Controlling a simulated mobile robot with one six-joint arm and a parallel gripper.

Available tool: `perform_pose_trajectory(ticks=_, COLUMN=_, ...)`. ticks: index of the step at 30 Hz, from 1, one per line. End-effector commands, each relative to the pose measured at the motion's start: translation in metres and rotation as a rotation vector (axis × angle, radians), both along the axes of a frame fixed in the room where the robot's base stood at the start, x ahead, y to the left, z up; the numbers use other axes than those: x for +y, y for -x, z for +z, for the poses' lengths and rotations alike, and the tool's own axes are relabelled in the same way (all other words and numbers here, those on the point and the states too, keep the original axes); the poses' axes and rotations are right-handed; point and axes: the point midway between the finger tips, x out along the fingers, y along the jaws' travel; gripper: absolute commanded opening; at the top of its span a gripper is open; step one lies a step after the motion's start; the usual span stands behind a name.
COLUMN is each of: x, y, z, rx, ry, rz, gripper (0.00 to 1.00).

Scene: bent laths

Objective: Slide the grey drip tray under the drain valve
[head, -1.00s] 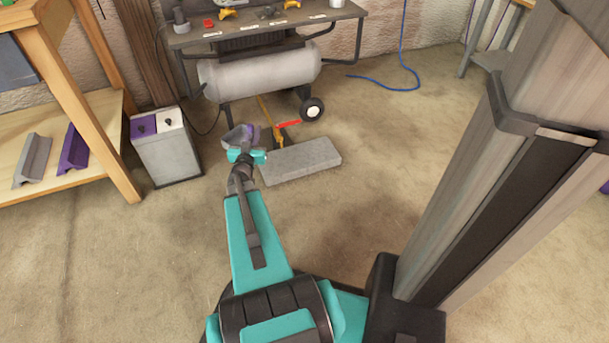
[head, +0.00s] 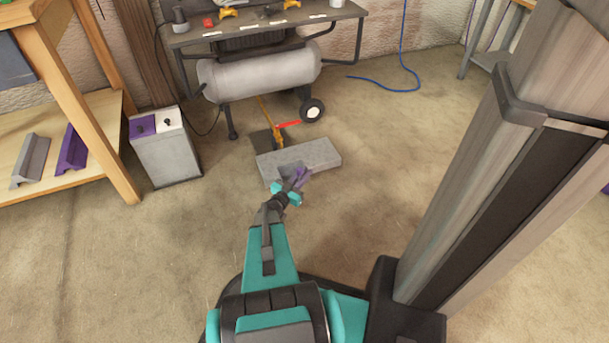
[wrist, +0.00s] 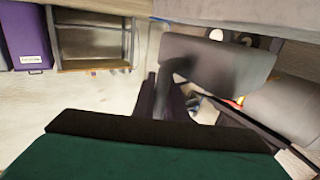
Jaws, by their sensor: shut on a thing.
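My gripper (head: 288,190) is shut on a bent lath (head: 291,167), which shows grey with a purple part. It is over the front of a grey concrete block (head: 320,153); I cannot tell whether they touch. In the wrist view the lath's grey face (wrist: 215,62) spans the upper middle. Behind the block, a flat dark grey thing, seemingly the drip tray (head: 261,141), lies on the floor, partly hidden. A yellow pipe with a red handle (head: 288,124), seemingly the drain valve, stands by it; red and yellow also show in the wrist view (wrist: 238,103).
The compressor's tank (head: 260,75) and wheel (head: 312,110) are behind, under a bench (head: 270,32). A two-tone bin (head: 166,158) stands left, beside a wooden shelf (head: 95,160) with a grey and a purple lath. The floor right of the block is clear.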

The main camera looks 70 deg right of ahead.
Motion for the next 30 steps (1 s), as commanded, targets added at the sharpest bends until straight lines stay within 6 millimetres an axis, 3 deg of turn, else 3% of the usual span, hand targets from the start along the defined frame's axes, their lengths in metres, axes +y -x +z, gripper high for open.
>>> perform_pose_trajectory(ticks=11, x=0.000, y=-0.001, z=-0.001, rx=0.000, ry=0.001, rz=0.001, gripper=0.00)
perform_pose_trajectory(ticks=22, x=-0.001, y=-0.001, z=-0.019, rx=0.000, ry=0.001, rz=0.002, gripper=0.00)
perform_pose_trajectory(ticks=30, x=-0.015, y=-0.012, z=-0.017, rx=-0.001, ry=0.001, rz=0.001, gripper=0.00)
